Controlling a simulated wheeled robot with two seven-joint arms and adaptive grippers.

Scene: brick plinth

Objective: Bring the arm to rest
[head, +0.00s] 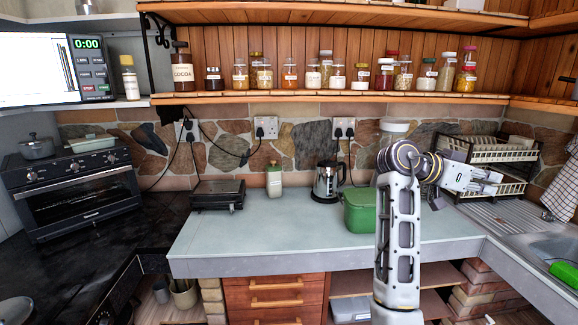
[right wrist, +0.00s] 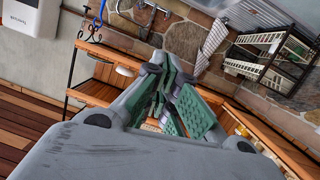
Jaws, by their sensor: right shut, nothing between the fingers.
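My right arm rises from the bottom of the head view and bends at a joint near the green container. My right gripper (head: 488,181) points to the right, in front of the dish rack (head: 490,150). In the right wrist view its green-padded fingers (right wrist: 172,98) are shut with nothing held. My left gripper is not in view.
A green container (head: 360,212), a glass kettle (head: 327,182), a bottle (head: 274,180) and a dark grill (head: 217,195) stand on the pale counter (head: 270,240). A sink (head: 550,250) lies at the right. A toaster oven (head: 75,190) stands left. Jars line the shelf (head: 330,98) above.

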